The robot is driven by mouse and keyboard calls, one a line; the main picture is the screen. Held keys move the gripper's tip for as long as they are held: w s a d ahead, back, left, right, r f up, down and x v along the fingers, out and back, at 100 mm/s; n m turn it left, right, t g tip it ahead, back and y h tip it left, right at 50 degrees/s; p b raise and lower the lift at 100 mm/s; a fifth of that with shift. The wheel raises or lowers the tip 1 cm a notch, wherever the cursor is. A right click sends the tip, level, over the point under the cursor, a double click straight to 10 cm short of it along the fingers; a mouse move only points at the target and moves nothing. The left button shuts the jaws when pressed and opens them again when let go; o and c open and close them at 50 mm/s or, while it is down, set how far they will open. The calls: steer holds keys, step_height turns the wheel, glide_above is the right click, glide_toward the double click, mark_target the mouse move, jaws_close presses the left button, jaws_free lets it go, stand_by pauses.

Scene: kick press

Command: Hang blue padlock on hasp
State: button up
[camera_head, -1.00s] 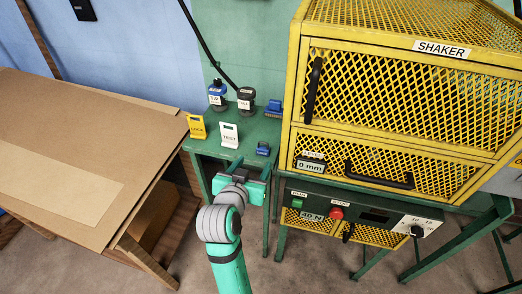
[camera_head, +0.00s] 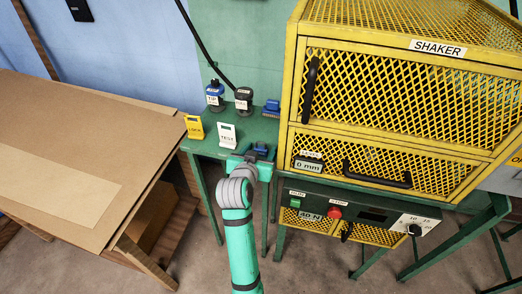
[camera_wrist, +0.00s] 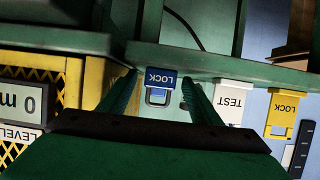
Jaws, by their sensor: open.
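A small blue padlock (camera_head: 262,149) lies on the green side table, left of the yellow cage. In the wrist view the blue padlock (camera_wrist: 161,77) shows its LOCK label upside down, its shackle toward me. My gripper (camera_head: 252,157) is at the front edge of the table, close to the padlock and partly covering its surroundings. In the wrist view my gripper's two fingers (camera_wrist: 158,98) are apart, one to each side of the padlock; I cannot tell whether they touch it. I cannot make out the hasp clearly in either view.
The yellow SHAKER cage (camera_head: 390,110) stands close on the right.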

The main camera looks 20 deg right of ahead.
steer(key=shift+w, duration=0.1)
steer(key=shift+c, duration=0.6)
steer(key=c, duration=1.1)
